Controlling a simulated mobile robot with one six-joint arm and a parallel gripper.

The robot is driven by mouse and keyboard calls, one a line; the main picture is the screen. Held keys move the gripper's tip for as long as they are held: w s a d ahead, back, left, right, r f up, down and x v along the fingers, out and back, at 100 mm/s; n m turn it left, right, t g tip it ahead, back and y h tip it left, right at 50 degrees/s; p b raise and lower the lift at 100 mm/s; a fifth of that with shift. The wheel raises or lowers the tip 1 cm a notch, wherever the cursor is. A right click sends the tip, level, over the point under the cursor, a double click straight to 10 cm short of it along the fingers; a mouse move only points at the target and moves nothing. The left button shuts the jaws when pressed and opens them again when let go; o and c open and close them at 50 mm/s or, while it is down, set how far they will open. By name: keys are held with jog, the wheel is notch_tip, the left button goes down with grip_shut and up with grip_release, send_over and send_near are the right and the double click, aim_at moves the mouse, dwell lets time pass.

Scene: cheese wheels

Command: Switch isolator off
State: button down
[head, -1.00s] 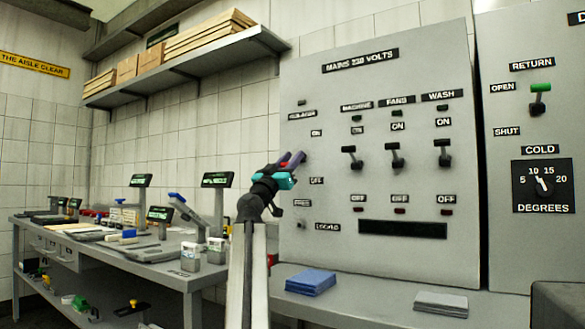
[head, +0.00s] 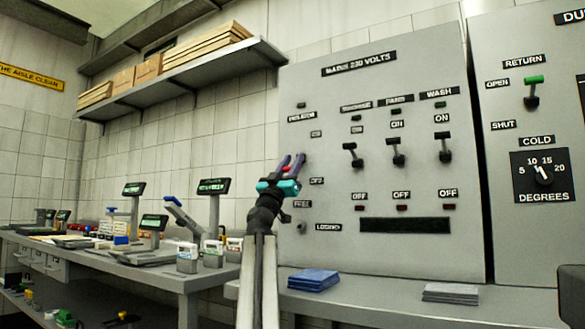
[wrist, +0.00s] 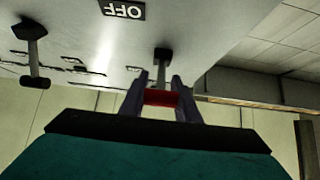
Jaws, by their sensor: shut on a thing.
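The isolator lever (wrist: 162,62) is a dark stem on the grey mains panel (head: 400,70), with a red grip (wrist: 160,97) at its end. My gripper (wrist: 160,88) is shut around this red grip in the wrist view. In the head view my gripper (head: 296,160) points upward at the panel's left edge and hides the lever. It is level with the space between the isolator's ON label (head: 316,134) and OFF label (head: 316,181). The isolator label (head: 301,117) is above. An OFF label also shows upside down in the wrist view (wrist: 123,9).
The machine lever (head: 353,155), fans lever (head: 397,152) and wash lever (head: 444,148) are to the right on the panel. A blue stack (head: 313,280) and a grey stack (head: 450,293) lie on the ledge below. A bench with scales (head: 150,256) is at left.

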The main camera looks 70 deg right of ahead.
aim_at(290, 167)
jog(key=shift+d+f, duration=0.1)
jog(key=shift+d, duration=0.1)
dwell(0.4)
jog(key=c, duration=1.3)
grip_release()
jog(key=shift+d, duration=0.1)
jog(key=shift+c, duration=0.2)
jog(key=shift+f, duration=0.1)
jog(key=shift+a+f, duration=0.1)
jog(key=shift+a, duration=0.15)
jog(key=shift+p+v, duration=0.35)
jog(key=shift+v, duration=1.05)
jog(key=s+p+v, duration=0.1)
jog(key=p+v, duration=0.2)
jog(key=v, duration=0.7)
jog(key=shift+w+f, duration=0.3)
jog(key=shift+w, duration=0.15)
